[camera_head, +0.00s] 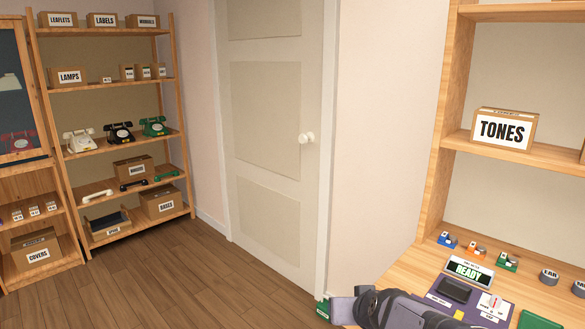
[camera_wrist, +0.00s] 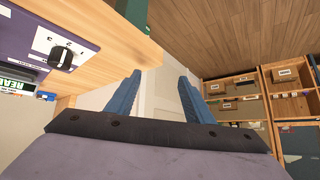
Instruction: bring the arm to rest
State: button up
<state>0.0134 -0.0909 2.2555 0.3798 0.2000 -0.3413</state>
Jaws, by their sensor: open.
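My gripper (camera_wrist: 160,84) shows in the wrist view with its two blue fingers spread apart and nothing between them. Part of my arm (camera_head: 385,309) shows at the bottom of the head view, in front of the workbench (camera_head: 408,268). The fingers are not clearly visible there. In the wrist view the gripper is beside the bench edge and apart from it, with the door and floor beyond.
A purple panel (camera_head: 445,299) and a READY display (camera_head: 469,270) are on the bench, with small blocks behind. The wrist view shows a black knob (camera_wrist: 66,57). A shelf rack (camera_head: 118,105) with phones stands left of a closed door (camera_head: 268,120). The floor (camera_head: 200,275) is clear.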

jog(key=s+a+f+n+g+y, duration=0.1)
jog(key=s+a+f+g+y, duration=0.1)
jog(key=s+a, duration=0.35)
jog(key=s+d+f+g+h+p, duration=0.1)
jog(key=s+d+f+g+p, duration=0.25)
jog(key=s, duration=0.55)
jog(key=s+d+f+g+h+p, duration=0.2)
jog(key=s+d+f+g, duration=0.15)
jog(key=s, duration=0.65)
notch_tip(320, 180, up, 16)
jog(key=p, duration=1.5)
jog(key=shift+w+f+m, duration=0.15)
jog(key=shift+w+m, duration=0.25)
jog(key=shift+a, duration=0.1)
